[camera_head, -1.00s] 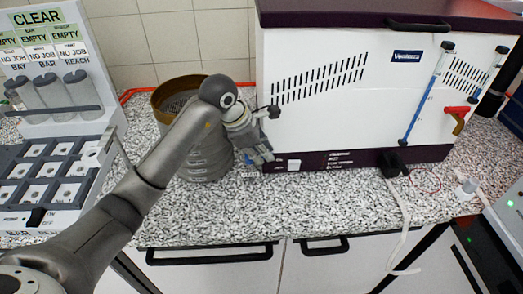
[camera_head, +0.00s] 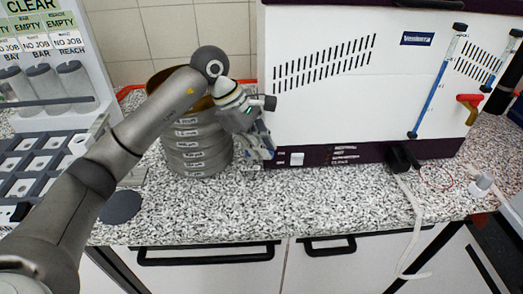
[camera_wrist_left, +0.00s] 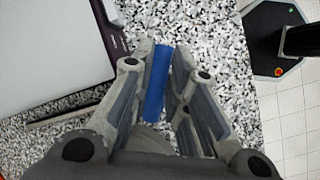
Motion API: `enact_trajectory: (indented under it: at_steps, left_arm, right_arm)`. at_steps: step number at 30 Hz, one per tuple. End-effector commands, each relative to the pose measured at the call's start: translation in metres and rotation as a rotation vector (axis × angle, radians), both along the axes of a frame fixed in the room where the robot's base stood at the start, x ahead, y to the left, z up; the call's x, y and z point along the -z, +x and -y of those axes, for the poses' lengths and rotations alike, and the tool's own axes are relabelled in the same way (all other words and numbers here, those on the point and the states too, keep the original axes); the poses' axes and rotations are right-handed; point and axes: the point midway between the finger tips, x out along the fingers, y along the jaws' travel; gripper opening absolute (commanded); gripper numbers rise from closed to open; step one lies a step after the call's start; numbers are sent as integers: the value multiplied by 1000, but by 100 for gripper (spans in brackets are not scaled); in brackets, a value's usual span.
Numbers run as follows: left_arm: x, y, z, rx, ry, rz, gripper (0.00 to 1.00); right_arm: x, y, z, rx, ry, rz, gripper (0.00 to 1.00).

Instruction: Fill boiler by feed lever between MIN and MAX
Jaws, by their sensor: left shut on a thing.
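The white boiler cabinet (camera_head: 320,110) stands on the speckled counter at the right, with a dark base. On its front are an upright tube with blue in it (camera_head: 436,85), a second tube (camera_head: 502,60) and a red lever (camera_head: 469,100) on a yellow fitting. MIN and MAX marks are too small to read. My left gripper (camera_head: 260,146) is beside the cabinet's left front edge, far from the red lever. In the left wrist view its fingers (camera_wrist_left: 158,85) are shut on a narrow blue thing (camera_wrist_left: 157,75). My right gripper is not in view.
A stack of round sieves (camera_head: 195,145) stands just left of my left gripper. A grey tray rack (camera_head: 40,165) and a panel with cylinders are at the left. A dark disc (camera_head: 120,207) lies on the counter. A pale hose (camera_head: 412,225) hangs over the front edge.

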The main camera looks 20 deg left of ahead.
Motion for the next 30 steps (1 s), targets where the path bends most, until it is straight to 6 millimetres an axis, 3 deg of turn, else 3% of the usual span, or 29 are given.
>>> enact_trajectory:
  at_steps: [19,20,24,30]
  left_arm:
    - [-1,-2,-1,64,0,1,0]
    - [-1,-2,-1,64,0,1,18]
    - [-1,-2,-1,64,0,1,36]
    - [0,-2,-1,65,1,0,37]
  right_arm:
    - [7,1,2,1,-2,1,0]
    - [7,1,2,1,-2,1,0]
    - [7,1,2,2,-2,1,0]
    - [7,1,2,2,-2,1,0]
